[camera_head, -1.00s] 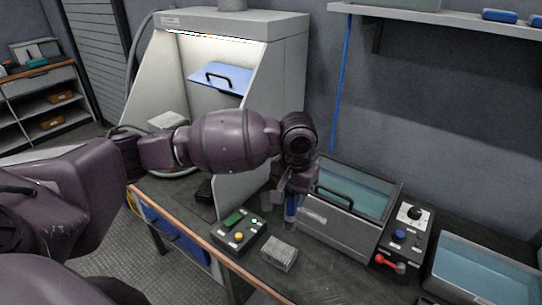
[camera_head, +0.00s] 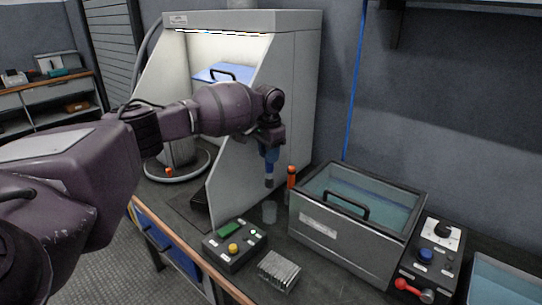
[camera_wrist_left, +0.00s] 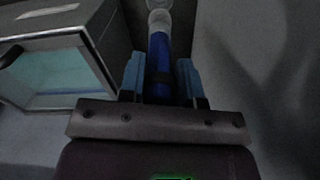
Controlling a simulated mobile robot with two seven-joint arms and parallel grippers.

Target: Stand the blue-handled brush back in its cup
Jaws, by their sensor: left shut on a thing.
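My left gripper (camera_head: 271,149) is shut on the blue-handled brush (camera_head: 269,168) and holds it nearly upright in the air, its dark end pointing down. A small translucent grey cup (camera_head: 269,212) stands on the bench below the brush; a gap shows between them in the head view. In the left wrist view, the blue handle (camera_wrist_left: 160,62) lies between the two fingers (camera_wrist_left: 160,84), with a pale end beyond it. My right gripper is not in view.
An orange-topped dark tool (camera_head: 291,178) stands upright just right of the brush. A lidded water tank (camera_head: 338,236) is to the right. A button box (camera_head: 234,246) and a finned metal block (camera_head: 279,271) sit in front. A grey hood (camera_head: 295,95) rises behind.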

